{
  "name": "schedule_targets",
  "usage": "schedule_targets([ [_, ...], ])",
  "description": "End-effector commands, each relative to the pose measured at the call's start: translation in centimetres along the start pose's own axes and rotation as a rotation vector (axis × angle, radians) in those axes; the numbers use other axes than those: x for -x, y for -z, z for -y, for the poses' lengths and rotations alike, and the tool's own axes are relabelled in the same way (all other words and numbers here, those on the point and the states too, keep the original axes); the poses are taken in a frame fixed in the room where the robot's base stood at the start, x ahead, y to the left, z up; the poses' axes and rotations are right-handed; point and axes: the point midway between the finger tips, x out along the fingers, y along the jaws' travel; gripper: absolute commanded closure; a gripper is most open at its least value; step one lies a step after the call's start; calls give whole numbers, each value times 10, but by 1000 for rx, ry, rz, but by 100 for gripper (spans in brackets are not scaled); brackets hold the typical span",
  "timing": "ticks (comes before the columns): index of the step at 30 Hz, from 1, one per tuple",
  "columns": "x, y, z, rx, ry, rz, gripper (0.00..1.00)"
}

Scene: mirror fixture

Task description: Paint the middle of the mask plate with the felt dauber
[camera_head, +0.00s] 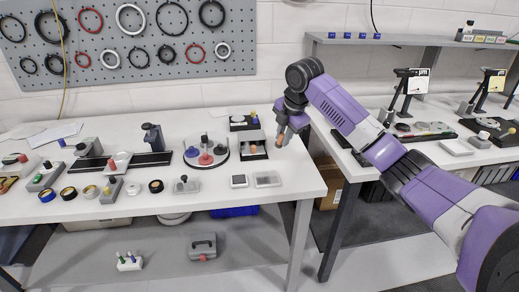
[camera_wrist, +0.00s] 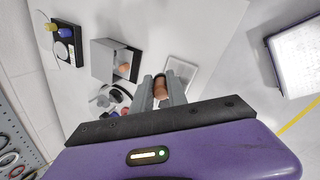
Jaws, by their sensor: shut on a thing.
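My gripper (camera_head: 284,140) is above the right end of the white workbench (camera_head: 302,190). It is shut on a brown-orange cylinder (camera_wrist: 160,88), which seems to be the felt dauber; the fingers hide part of it. In the head view it hangs clear of the bench top. The pale tray also shows beyond my fingertips in the wrist view (camera_wrist: 180,70). I cannot tell for certain which thing is the mask plate.
An open box (camera_head: 252,148) stands left of my gripper, with a small orange thing (camera_wrist: 124,68) inside. Several jars and blocks fill the left bench. A second bench (camera_head: 455,155) is at right, across a gap.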

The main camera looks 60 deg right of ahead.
Motion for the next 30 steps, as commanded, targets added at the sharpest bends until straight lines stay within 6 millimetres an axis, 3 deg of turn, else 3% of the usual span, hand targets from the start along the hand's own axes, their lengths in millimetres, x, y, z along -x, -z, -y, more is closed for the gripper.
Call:
schedule_targets([
  [5, -5, 0, 3, 32, -5, 19, 100],
  [18, -44, 4, 18, 31, -5, 18, 100],
  [30, -47, 5, 18, 31, -5, 17, 100],
])
